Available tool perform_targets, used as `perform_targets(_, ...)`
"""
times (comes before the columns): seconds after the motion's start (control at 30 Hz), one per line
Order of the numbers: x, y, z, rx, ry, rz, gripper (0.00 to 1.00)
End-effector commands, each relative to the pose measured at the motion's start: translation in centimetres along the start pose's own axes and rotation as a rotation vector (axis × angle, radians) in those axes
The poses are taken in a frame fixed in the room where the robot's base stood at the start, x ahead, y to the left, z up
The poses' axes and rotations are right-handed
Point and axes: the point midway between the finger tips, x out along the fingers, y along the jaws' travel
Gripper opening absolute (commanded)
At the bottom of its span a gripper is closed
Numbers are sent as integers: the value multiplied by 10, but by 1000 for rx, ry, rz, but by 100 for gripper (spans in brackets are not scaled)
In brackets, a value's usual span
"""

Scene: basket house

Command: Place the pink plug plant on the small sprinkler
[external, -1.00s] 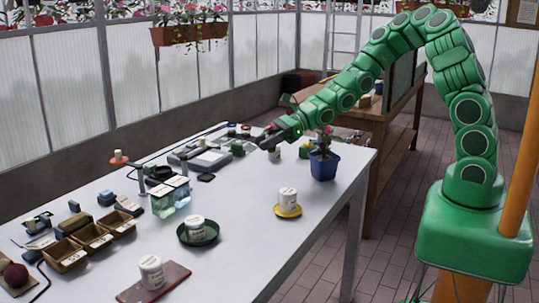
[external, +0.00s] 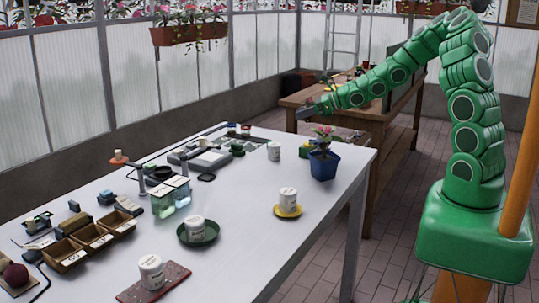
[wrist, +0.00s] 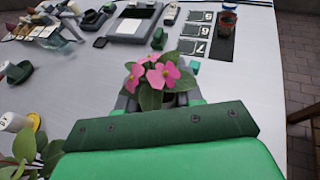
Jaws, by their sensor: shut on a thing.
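My gripper (external: 304,113) is raised above the far right end of the table in the external view. In the wrist view my gripper (wrist: 160,100) is shut on a plant with pink flowers and green leaves, the pink plug plant (wrist: 155,74). Its flowers and leaves hide most of the fingertips and its lower part. I cannot make the plant out in the external view. I cannot tell which thing is the small sprinkler.
A wooden bench (external: 380,125) stands behind. The table's middle is fairly clear.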

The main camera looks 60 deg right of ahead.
Motion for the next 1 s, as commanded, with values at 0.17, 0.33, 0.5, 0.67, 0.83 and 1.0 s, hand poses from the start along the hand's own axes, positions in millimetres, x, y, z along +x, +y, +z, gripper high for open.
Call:
perform_targets(0.17, 1, -5, -12, 8, 1, -9, 7)
perform_targets(0.33, 9, -5, -31, 7, 3, -8, 7)
perform_targets(0.5, 13, -5, -41, 4, 2, -9, 7)
perform_targets(0.67, 16, -5, -47, 4, 2, -9, 7)
perform_targets(0.83, 22, -4, -64, 7, 4, -8, 7)
perform_targets(1.0, 27, -5, -73, 5, 2, -9, 7)
